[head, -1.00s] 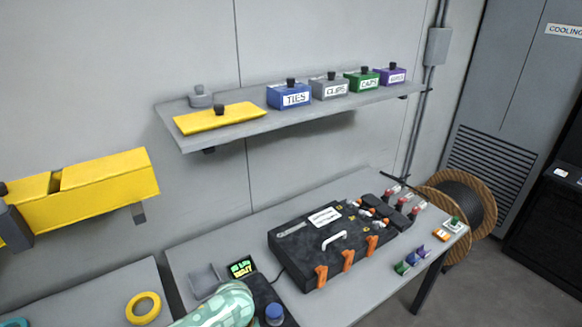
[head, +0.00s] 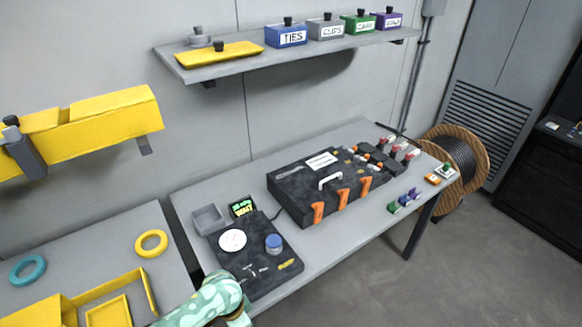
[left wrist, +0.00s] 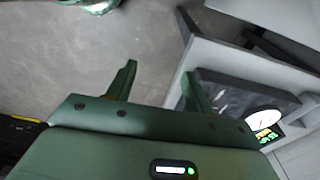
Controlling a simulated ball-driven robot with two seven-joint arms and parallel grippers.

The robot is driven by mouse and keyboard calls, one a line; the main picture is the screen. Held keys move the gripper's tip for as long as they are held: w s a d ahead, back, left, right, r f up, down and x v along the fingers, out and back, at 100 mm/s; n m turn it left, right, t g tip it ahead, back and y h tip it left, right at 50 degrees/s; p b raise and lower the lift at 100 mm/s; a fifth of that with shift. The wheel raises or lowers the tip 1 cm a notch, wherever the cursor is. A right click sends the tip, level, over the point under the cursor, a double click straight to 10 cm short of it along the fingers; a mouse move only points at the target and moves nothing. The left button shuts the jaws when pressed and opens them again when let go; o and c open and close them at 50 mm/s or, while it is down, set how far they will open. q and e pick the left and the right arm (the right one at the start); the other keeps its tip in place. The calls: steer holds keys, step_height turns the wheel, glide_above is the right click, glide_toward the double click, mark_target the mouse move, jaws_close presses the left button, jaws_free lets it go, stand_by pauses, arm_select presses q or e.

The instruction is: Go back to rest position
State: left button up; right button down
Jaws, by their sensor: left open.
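In the left wrist view my left gripper (left wrist: 158,72) is open. Its two dark green fingers stand apart with nothing between them. Bare grey floor shows beyond them, and the table edge lies to the right. In the head view a mottled green arm link of mine (head: 212,300) comes in at the bottom, near the front left corner of the black work mat (head: 285,277). The gripper's fingers cannot be made out there. My right gripper is in neither view.
The grey table (head: 335,240) carries a black splicing case (head: 285,187), a grey tray (head: 207,218) and a small display (head: 242,207). A yellow tray (head: 108,312) and tape rings (head: 151,243) lie left. A shelf (head: 345,53) holds labelled boxes. A cable spool (head: 455,155) stands right; the floor in front is clear.

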arm_select(q)
steer(key=s+a+f+n+b, duration=0.3)
steer(key=s+f+b, duration=0.3)
steer(key=f, duration=0.6)
steer(key=s+a+f+n+b, duration=0.2)
steer(key=s+a+f+b, duration=0.2)
steer(key=s+f, duration=0.65)
steer(key=s+a+f+n+b, duration=0.1)
steer(key=s+a+f+b, duration=0.1)
steer(key=s+f, duration=0.4)
steer(key=s+a+f+n+y+b, duration=0.1)
steer(key=s+a+f+b, duration=0.2)
steer(key=s+f, duration=0.4)
steer(key=s+b, duration=0.1)
steer(key=s, duration=0.5)
steer(key=shift+s+f, duration=0.15)
steer(key=shift+s, duration=0.2)
